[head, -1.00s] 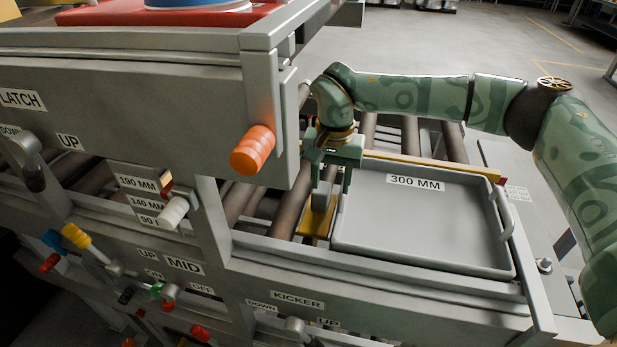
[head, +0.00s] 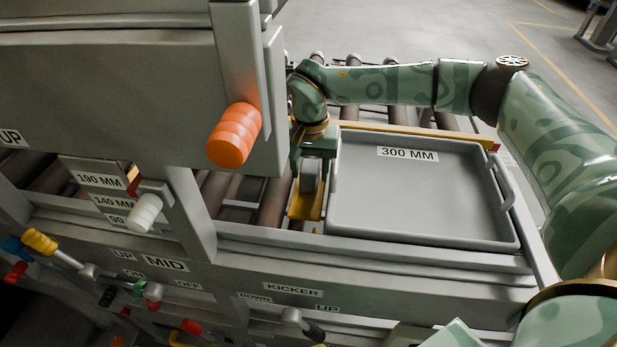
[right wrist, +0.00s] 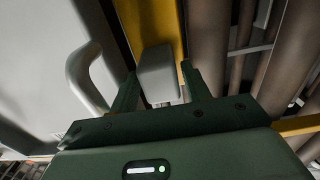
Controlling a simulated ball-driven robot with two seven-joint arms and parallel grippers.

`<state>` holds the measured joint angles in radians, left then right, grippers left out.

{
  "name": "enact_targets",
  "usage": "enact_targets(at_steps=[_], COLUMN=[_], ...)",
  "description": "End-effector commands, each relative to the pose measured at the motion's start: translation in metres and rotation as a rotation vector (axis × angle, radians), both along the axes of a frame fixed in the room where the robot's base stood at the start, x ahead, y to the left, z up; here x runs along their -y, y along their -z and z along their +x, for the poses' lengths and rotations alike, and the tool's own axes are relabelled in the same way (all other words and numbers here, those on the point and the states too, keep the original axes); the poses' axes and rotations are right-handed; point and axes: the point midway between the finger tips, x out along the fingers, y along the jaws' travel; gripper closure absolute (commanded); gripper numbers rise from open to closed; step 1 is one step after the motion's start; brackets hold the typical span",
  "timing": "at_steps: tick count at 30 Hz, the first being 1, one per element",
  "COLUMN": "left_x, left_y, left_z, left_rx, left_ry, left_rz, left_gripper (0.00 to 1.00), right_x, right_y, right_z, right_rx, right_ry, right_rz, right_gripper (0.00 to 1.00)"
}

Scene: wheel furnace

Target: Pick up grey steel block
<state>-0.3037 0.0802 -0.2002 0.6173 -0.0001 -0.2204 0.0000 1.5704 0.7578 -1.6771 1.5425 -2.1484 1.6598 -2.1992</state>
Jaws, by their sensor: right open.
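The grey steel block (head: 311,180) stands on a yellow plate (head: 305,207) beside the left wall of the grey 300 MM tray. My right gripper (head: 314,172) is over the block from above, fingers apart, and partly hides it. In the right wrist view the block (right wrist: 157,78) sits between the two open dark green fingers (right wrist: 160,84), with a gap visible to the right finger. Contact with the left finger is hard to judge. My left gripper is not in view.
The grey tray (head: 425,205) labelled 300 MM is empty, with a handle on its right. Brown rollers (head: 272,200) run left of the plate. A grey machine housing with an orange knob (head: 234,136) stands close left of my wrist. A yellow bar (head: 420,131) lies behind.

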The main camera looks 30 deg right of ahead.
Motion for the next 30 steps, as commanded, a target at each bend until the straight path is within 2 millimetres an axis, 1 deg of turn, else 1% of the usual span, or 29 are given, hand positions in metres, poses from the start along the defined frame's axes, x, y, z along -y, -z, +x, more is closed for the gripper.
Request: enact_targets(at_steps=[1, 6, 8, 9, 10, 11, 20, 23, 25, 28, 30], left_x=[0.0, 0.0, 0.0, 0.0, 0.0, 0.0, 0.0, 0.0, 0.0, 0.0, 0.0], left_y=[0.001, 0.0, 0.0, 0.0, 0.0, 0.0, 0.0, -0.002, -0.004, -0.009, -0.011], left_z=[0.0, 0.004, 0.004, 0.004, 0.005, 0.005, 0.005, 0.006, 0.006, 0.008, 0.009], left_rx=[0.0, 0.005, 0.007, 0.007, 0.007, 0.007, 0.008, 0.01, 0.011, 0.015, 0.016], left_ry=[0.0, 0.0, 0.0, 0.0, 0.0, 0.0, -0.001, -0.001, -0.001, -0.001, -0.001], left_rz=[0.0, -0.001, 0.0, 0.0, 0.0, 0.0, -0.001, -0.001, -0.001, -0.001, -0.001], left_gripper=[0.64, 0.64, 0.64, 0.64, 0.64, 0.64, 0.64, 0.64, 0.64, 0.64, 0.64], right_x=[0.0, 0.0, 0.0, 0.0, 0.0, 0.0, 0.0, 0.0, 0.0, 0.0, 0.001], right_y=[0.003, 0.001, 0.001, 0.001, 0.001, 0.001, -0.001, -0.007, -0.015, -0.031, -0.029], right_z=[0.0, 0.0, 0.0, 0.0, 0.0, 0.0, 0.001, 0.001, 0.001, 0.001, -0.003], right_rx=[0.001, 0.001, 0.001, 0.001, 0.001, 0.001, 0.003, 0.004, 0.004, 0.007, 0.057], right_ry=[0.0, 0.0, 0.0, 0.0, 0.0, 0.0, 0.0, -0.001, 0.0, -0.001, -0.004], right_rz=[0.001, 0.0, 0.0, 0.0, 0.0, 0.0, 0.0, 0.001, -0.001, 0.0, -0.001], right_gripper=[0.53, 0.53, 0.69, 0.81, 0.89, 0.93, 0.93, 0.93, 0.93, 0.93, 0.93])
